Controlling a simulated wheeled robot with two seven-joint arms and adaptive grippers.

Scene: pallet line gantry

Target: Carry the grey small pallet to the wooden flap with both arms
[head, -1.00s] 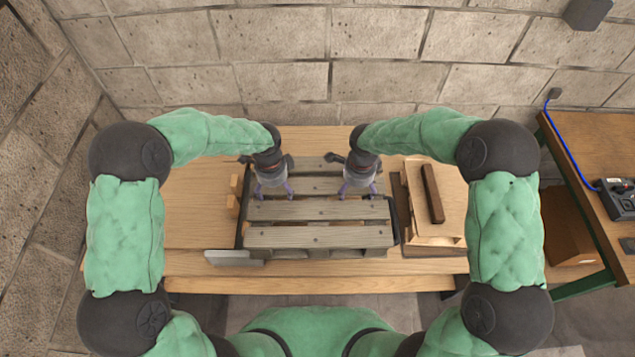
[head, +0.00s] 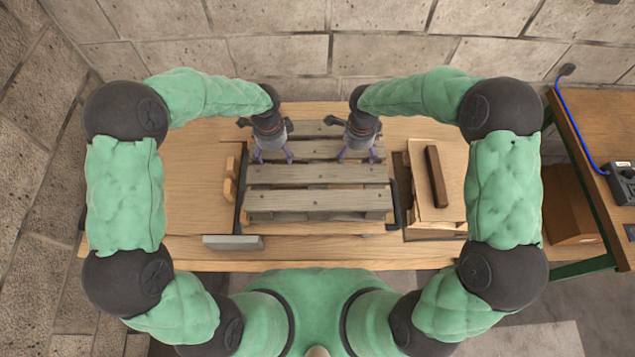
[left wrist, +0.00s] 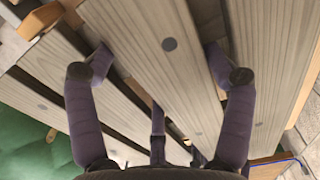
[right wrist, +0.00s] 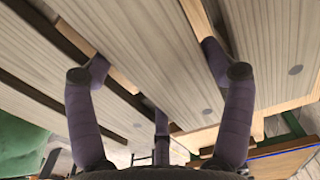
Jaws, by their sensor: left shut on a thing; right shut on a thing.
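The grey small pallet (head: 316,200) is a slatted wooden pallet, level, over the middle of the wooden table. I cannot tell whether it rests or hangs just above. My left gripper (head: 272,158) is shut on one of its slats, left of centre. My right gripper (head: 358,157) is shut on the same slat, right of centre. Both wrist views show fingers on either side of a grey slat, in the left (left wrist: 165,65) and the right (right wrist: 150,65). A light wooden panel (head: 424,177) with a dark bar, right of the pallet, looks like the wooden flap.
Dark upright guides flank the pallet, the right one (head: 392,203) close to it. A grey block (head: 232,242) lies at the table's front left, and small wooden blocks (head: 229,189) stand left of the pallet. A stone wall (head: 385,55) closes the back. A side table (head: 585,125) stands right.

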